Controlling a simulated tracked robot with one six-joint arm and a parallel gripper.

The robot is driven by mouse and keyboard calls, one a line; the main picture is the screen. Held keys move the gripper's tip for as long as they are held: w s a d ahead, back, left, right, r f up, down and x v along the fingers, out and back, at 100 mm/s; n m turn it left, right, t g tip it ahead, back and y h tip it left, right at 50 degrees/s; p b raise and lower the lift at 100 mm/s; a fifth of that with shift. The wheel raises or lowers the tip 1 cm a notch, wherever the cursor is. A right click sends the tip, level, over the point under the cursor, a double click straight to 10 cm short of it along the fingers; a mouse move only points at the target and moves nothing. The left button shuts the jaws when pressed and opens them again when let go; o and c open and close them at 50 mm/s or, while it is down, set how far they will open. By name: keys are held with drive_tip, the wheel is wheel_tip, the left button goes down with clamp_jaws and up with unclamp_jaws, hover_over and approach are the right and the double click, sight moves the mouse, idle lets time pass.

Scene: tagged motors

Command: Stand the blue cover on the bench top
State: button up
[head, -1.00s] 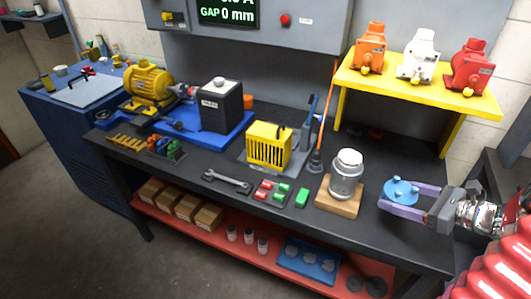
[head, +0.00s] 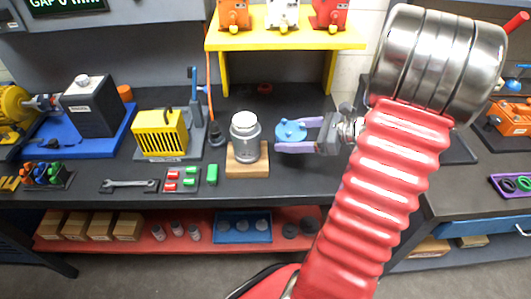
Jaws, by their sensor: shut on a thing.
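The blue cover (head: 290,130) is a round blue piece with small knobs. It sits between the fingers of my gripper (head: 288,138), which is shut on it. The gripper reaches in from the right over the right part of the dark bench top (head: 310,180). The cover looks at or just above the bench surface; I cannot tell whether it touches. A grey metal housing (head: 245,143) on a wooden block (head: 247,168) stands just left of the gripper.
A yellow shelf (head: 300,42) with orange, white and red motors stands behind the gripper. A yellow cage (head: 160,134), a wrench (head: 128,185) and red and green pieces lie to the left. Bare bench top shows in front of the gripper. A second bench (head: 460,205) is at the right.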

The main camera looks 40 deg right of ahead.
hover_over(288, 164)
drive_tip(key=shift+d+f, duration=0.1)
drive_tip(key=shift+f, duration=2.55)
drive_tip(key=shift+f, duration=2.1)
drive_tip(key=o, duration=1.3)
drive_tip(key=shift+f, duration=0.1)
drive_tip(key=v, duration=1.2)
